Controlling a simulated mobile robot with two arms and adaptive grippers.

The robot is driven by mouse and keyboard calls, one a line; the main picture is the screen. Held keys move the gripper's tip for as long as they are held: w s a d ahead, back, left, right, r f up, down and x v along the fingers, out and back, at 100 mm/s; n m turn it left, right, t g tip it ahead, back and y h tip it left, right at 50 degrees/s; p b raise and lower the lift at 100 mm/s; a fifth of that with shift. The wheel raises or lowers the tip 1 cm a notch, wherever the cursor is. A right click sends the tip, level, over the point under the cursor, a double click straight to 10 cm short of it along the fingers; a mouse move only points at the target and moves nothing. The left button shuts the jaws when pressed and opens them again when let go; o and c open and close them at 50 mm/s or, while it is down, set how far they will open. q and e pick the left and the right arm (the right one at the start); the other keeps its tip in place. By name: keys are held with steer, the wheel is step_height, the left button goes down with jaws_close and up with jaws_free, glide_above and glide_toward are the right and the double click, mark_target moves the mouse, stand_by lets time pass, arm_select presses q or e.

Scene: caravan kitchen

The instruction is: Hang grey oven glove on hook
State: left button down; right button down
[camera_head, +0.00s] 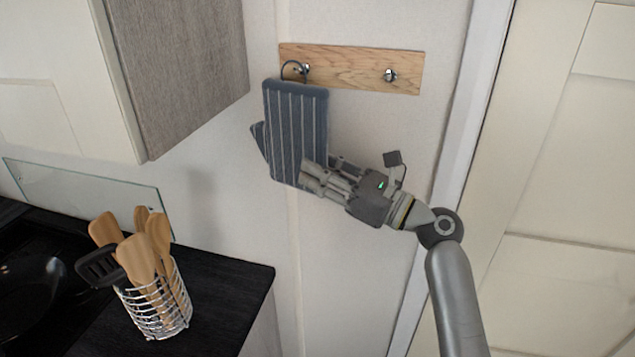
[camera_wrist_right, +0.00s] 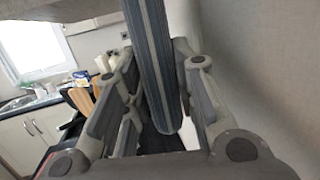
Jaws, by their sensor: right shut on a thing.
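The grey oven glove (camera_head: 297,125), dark with pale stripes, is upright against the wall below the left end of a wooden hook board (camera_head: 350,70). Its dark loop (camera_head: 291,69) is at the left hook (camera_head: 304,69); I cannot tell whether the loop is over the hook or in front of it. The right hook (camera_head: 390,75) is empty. My right gripper (camera_head: 312,178) is shut on the glove's lower right part. In the right wrist view the glove (camera_wrist_right: 152,65) stands edge-on between the fingers. My left gripper is not in view.
A wall cupboard (camera_head: 175,70) juts out left of the hook board. Below it, a wire holder (camera_head: 160,305) with wooden utensils stands on the black worktop (camera_head: 225,285). A pale door (camera_head: 560,180) is on the right.

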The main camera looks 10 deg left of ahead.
steer(key=w, duration=0.1)
steer(key=w+f+b, duration=0.1)
steer(key=shift+w+f, duration=0.2)
steer(key=shift+w, duration=0.15)
stand_by(0.5)
steer(key=c, duration=1.1)
jaws_free()
